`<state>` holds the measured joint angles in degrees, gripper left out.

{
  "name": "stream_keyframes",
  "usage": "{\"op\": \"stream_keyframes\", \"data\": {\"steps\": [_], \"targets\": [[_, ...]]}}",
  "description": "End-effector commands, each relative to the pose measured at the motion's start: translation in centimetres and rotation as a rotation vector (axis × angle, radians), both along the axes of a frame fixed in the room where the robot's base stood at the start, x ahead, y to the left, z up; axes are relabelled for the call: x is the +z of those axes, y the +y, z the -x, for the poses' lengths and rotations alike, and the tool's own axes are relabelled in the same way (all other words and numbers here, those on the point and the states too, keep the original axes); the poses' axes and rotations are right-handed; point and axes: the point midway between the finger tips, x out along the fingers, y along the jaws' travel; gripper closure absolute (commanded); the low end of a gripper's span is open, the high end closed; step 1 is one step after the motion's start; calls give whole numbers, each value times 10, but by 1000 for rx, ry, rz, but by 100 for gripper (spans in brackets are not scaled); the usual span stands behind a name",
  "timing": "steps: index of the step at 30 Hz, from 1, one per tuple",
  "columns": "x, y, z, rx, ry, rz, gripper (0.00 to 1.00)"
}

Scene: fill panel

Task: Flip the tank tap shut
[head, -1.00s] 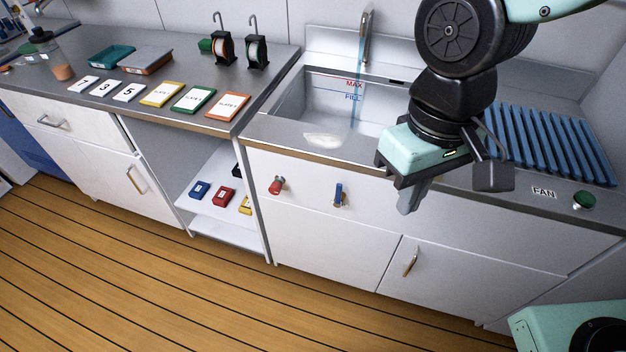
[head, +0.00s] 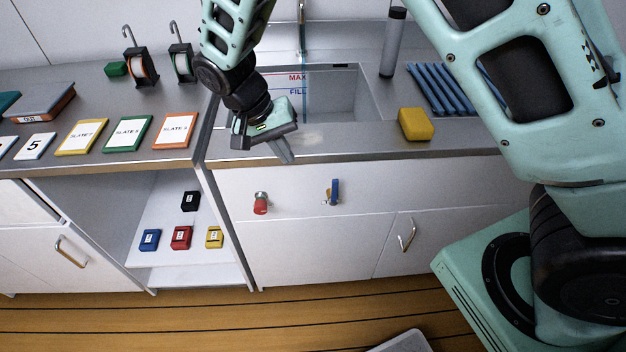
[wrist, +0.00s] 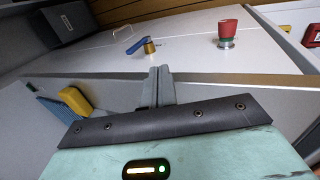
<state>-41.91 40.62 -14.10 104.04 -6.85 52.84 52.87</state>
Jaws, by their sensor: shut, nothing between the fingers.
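On the white front panel below the sink sit two fittings. One is a tap with a blue lever (head: 335,188) and a brass body; its lever stands about upright in the head view. The blue lever (wrist: 137,45) and brass body (wrist: 150,47) also show in the wrist view. The other is a red knob (head: 261,204) on a metal stem, to its left; this red knob (wrist: 228,27) also shows in the wrist view. My gripper (head: 286,153) is shut and empty at the sink's front edge, above and between both fittings. Its fingers (wrist: 159,77) touch neither.
The sink (head: 345,95) has MAX and FILL marks and a bluish vertical streak under the faucet (head: 302,25). A yellow block (head: 416,124) sits right of the sink. Slates lie on the left counter. A cabinet handle (head: 407,236) sticks out below. The panel front is clear.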

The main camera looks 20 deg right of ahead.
Motion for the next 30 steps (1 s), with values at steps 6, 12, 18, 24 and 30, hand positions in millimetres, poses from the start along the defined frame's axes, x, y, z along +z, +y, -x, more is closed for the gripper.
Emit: {"op": "stream_keyframes", "data": {"steps": [6, 12, 18, 24, 30], "targets": [[-1, 0, 1, 1, 1, -1, 100], [-18, -8, 3, 1, 4, 0, 100], [-55, -22, 8, 1, 6, 1, 100], [-92, -36, 13, 1, 6, 0, 100], [-92, -63, 21, 0, 3, -1, 100]]}}
